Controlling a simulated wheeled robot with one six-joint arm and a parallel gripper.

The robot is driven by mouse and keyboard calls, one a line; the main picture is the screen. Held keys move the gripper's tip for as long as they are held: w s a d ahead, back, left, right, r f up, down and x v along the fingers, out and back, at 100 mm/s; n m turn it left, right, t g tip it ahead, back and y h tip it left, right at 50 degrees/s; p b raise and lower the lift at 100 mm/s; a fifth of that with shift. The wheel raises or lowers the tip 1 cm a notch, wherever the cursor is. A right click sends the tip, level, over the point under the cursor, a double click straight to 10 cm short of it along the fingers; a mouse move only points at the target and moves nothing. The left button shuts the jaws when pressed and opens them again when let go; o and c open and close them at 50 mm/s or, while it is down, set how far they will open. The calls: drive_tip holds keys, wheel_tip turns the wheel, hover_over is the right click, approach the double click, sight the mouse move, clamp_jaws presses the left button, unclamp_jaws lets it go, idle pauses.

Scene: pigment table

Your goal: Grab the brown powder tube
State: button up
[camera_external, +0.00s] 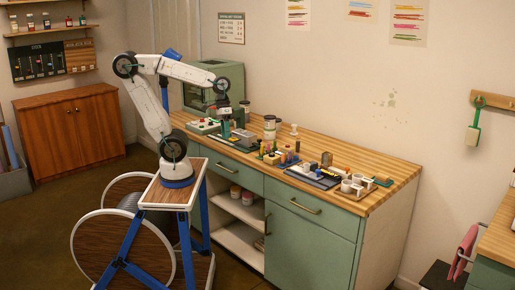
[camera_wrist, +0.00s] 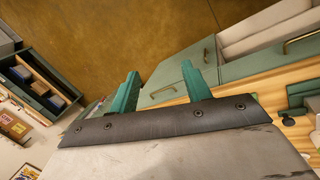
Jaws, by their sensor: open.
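My gripper (camera_wrist: 160,84) shows two teal fingers spread apart with nothing between them in the wrist view. In the external view my gripper (camera_external: 224,127) hangs over the left part of the wooden worktop (camera_external: 390,168). A group of small coloured pieces and tubes (camera_external: 272,155) stands on the worktop to the right of my gripper, apart from it. A small brown item (camera_external: 327,158) stands further right. Both are too small to tell which is the brown powder tube. I cannot make out the tube in the wrist view.
A green boxy appliance (camera_external: 214,82) stands at the back left of the worktop. Jars (camera_external: 269,127) stand behind the coloured pieces. A dark tray (camera_external: 312,176) and white cups (camera_external: 351,184) are to the right. The wrist view shows the brown floor (camera_wrist: 120,30) and green drawers (camera_wrist: 180,75).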

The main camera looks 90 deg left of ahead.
drive_tip(key=w+a+n+t+h, duration=0.2)
drive_tip(key=w+a+n+h, duration=0.15)
drive_tip(key=w+n, duration=0.7)
drive_tip(key=n+t, duration=0.8)
drive_tip(key=n, duration=0.4)
hover_over(297, 137)
drive_tip(key=s+d, duration=0.6)
drive_tip(key=d, duration=0.4)
wheel_tip(297, 137, down, 8)
drive_tip(key=r, duration=0.1)
drive_tip(key=a+f+n+y, duration=0.1)
drive_tip(key=a+f+n, duration=0.1)
drive_tip(key=a, duration=0.2)
drive_tip(key=w+a+f+n+t+y, duration=0.1)
drive_tip(key=a+f+n+y, duration=0.1)
drive_tip(key=a+n, duration=0.1)
drive_tip(key=a+f+n+t+y, duration=0.1)
drive_tip(key=a+f+n+y, duration=0.1)
drive_tip(key=a, duration=0.3)
drive_tip(key=shift+w+a+f+n, duration=0.3)
drive_tip(key=shift+w+f, duration=0.1)
drive_tip(key=shift+f, duration=0.2)
drive_tip(key=x, duration=0.7)
drive_tip(key=shift+w+d+r, duration=0.15)
drive_tip(key=shift+d+r, duration=0.05)
drive_tip(key=shift+d, duration=0.25)
clamp_jaws()
